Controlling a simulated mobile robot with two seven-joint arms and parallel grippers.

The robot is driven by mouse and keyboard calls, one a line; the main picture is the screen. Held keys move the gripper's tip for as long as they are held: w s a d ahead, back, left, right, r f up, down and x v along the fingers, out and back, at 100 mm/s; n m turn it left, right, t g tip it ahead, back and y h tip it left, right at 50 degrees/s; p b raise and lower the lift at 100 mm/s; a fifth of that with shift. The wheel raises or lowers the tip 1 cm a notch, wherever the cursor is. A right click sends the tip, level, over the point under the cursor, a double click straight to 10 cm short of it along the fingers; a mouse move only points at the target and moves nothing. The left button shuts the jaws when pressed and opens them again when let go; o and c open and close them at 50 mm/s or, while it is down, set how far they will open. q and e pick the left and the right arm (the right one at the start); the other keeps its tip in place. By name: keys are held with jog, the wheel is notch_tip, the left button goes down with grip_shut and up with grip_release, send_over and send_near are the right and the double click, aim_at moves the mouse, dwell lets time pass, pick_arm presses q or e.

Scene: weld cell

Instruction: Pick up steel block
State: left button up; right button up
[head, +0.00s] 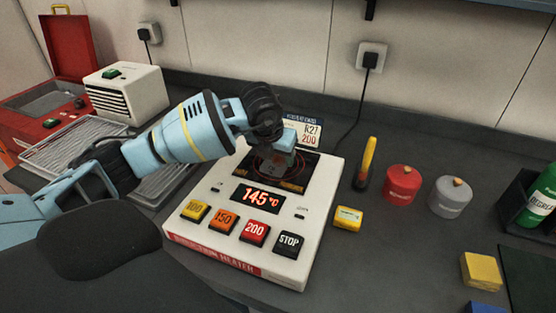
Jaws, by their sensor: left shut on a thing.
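My left gripper (274,160) reaches in from the left, over the dark plate of the white induction heater (180,226). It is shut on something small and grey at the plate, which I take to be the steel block. The gripper and wrist cover most of it, and I cannot tell whether it touches the plate. The heater's display (261,198) reads 145 °C. A card (309,132) behind the plate reads R27 and 200. My right gripper is not in view.
A green bottle (537,200) and a yellow cube (481,271) stand far right. Slatted trays (75,145) lie left.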

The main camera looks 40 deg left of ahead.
aim_at(277, 160)
pick_arm(q)
jog(key=shift+r, duration=0.15)
